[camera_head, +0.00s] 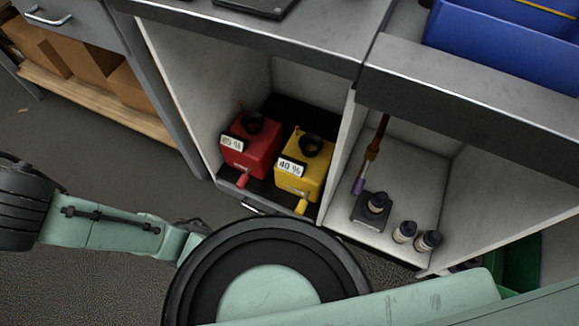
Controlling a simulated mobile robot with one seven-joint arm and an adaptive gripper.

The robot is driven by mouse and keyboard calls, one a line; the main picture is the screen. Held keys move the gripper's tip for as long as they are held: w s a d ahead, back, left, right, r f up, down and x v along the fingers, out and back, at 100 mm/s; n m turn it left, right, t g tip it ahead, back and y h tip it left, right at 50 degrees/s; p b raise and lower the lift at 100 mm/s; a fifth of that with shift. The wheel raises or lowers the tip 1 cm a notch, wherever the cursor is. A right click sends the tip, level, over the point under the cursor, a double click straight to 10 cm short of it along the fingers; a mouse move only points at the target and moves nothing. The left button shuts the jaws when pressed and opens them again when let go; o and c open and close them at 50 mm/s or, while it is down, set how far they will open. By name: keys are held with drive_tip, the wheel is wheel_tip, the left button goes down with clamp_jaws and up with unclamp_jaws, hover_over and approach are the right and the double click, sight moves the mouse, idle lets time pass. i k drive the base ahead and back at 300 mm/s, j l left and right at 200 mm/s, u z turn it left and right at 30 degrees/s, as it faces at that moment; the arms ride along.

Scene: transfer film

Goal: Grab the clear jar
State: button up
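Two small jars with dark lids, a left jar (404,231) and a right jar (427,241), stand side by side on the floor of the right cabinet compartment, near its front edge. Both have pale, label-like bodies. A third dark-lidded jar (377,203) stands on or in a dark square block just behind and left of them. At this size I cannot tell which of these is the clear jar. My pale green arm crosses the bottom of the view, with a large round joint in front of the cabinets. My gripper's fingers are not visible.
A red box (251,146) and a yellow box (304,168), marked 40 %, fill the left compartment (190,80). A brown and purple rod-like tool (367,165) stands behind the jars. A blue bin (505,40) sits on the counter. Cardboard boxes (85,60) lie on a left shelf.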

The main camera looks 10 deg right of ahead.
sight(475, 262)
drive_tip(key=z, duration=2.2)
drive_tip(key=i+l+u, duration=0.15)
drive_tip(key=l, duration=0.15)
drive_tip(key=i+l+u, duration=0.2)
drive_tip(key=k+j, duration=0.2)
drive_tip(key=k, duration=0.15)
drive_tip(key=k+u, duration=0.1)
drive_tip(key=i+l, duration=0.4)
